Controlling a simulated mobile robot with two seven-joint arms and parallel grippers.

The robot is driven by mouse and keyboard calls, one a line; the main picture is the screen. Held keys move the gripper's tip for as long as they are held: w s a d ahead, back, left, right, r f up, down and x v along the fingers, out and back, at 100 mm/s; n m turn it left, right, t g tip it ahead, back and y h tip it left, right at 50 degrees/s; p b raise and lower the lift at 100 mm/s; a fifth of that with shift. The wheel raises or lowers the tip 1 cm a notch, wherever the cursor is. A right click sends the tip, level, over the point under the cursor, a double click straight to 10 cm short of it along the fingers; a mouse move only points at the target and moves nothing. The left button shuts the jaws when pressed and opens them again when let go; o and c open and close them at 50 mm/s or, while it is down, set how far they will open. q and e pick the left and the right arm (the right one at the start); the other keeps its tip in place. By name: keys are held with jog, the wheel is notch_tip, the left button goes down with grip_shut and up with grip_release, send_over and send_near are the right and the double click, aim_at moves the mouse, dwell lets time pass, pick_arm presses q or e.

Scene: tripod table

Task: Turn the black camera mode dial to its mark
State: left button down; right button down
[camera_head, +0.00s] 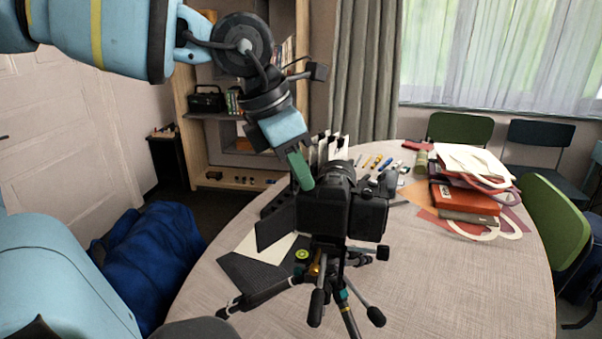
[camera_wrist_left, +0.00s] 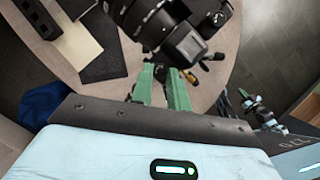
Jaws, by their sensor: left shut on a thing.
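A black camera (camera_head: 322,215) stands upright on a tripod (camera_head: 342,290) on the round table. My left gripper (camera_head: 307,186) comes down from the upper left, with its green fingertips at the top left of the camera body. In the left wrist view, the two green fingers (camera_wrist_left: 160,70) stand slightly apart at the edge of the camera (camera_wrist_left: 188,42), shut on the small black mode dial. The fingers mostly hide the dial, and its mark cannot be made out. My right gripper is not in view.
The round table (camera_head: 450,285) has free room at the front right. A stack of books and papers (camera_head: 466,200) lies at the right, with pens (camera_head: 375,162) behind the camera. A dark mat (camera_head: 262,275) lies left of the tripod. Green chairs (camera_head: 553,215) stand around.

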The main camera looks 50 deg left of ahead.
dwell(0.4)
pick_arm(q)
jog(key=c, duration=1.3)
grip_release()
jog(key=shift+c, duration=0.2)
